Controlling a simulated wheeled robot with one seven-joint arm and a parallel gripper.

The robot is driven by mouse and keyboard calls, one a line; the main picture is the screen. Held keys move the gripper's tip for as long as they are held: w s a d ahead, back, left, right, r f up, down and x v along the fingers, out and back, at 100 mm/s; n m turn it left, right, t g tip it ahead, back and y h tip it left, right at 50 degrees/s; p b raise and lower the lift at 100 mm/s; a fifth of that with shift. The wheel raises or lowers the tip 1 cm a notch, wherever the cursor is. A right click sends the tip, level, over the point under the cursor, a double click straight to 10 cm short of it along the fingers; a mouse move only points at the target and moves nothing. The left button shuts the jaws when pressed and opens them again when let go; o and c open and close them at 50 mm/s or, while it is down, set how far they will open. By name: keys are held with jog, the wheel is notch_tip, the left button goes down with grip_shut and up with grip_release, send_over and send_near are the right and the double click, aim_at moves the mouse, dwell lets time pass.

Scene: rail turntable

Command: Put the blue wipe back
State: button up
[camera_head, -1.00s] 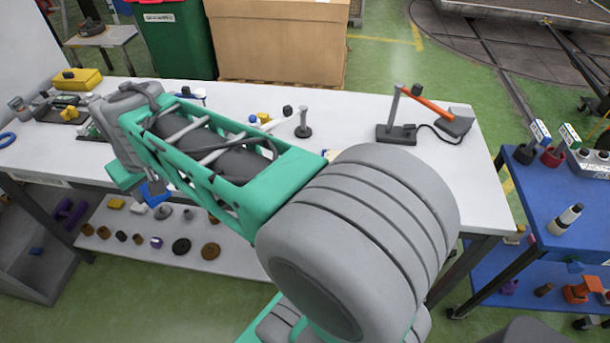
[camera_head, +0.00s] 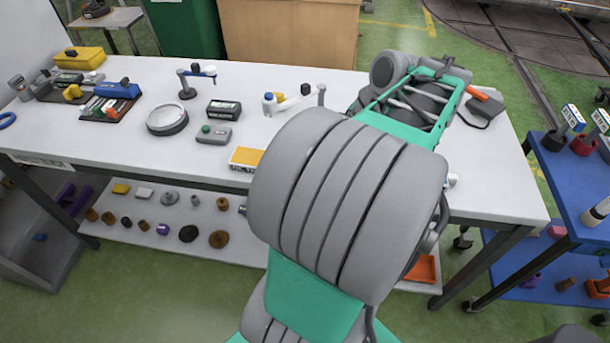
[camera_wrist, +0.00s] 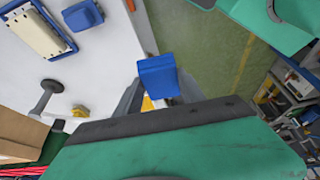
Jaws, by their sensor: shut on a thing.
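In the wrist view my gripper (camera_wrist: 158,88) is shut on a blue block-like piece, which I take for the blue wipe (camera_wrist: 158,75). The piece sits between the two grey fingers, over the edge of the white table as seen in this view. In the head view my arm reaches over the right part of the white workbench (camera_head: 330,84). The gripper and the wipe are hidden there behind my arm.
The bench's left half holds a round grey dish (camera_head: 167,120), a dark box (camera_head: 224,109), a yellow box (camera_head: 245,158) and a black tray (camera_head: 108,110). A small stand (camera_head: 187,82) is behind them. A blue cart (camera_head: 565,190) stands right. The lower shelf holds several small parts.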

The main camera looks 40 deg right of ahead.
jog(key=shift+s+d+f, duration=0.1)
jog(key=shift+s+d, duration=0.15)
jog(key=shift+s, duration=0.35)
jog(key=w+d+f, duration=0.1)
jog(key=w+f, duration=0.2)
jog(key=w, duration=0.1)
jog(key=w+d+f+p, duration=0.1)
jog(key=w+f, duration=0.2)
jog(key=w, duration=0.1)
jog(key=w+d+f, duration=0.1)
jog(key=w+f, duration=0.3)
jog(key=w, duration=0.1)
jog(key=shift+w+d+p, duration=0.1)
jog(key=shift+d+p, duration=0.25)
jog(key=shift+p, duration=0.05)
notch_tip(320, 180, down, 3)
jog(key=shift+r+p, duration=0.2)
jog(key=shift+p, duration=0.25)
jog(key=shift+f+b, duration=0.3)
jog(key=shift+f, duration=0.05)
jog(key=o, duration=1.3)
jog(key=shift+r, duration=0.1)
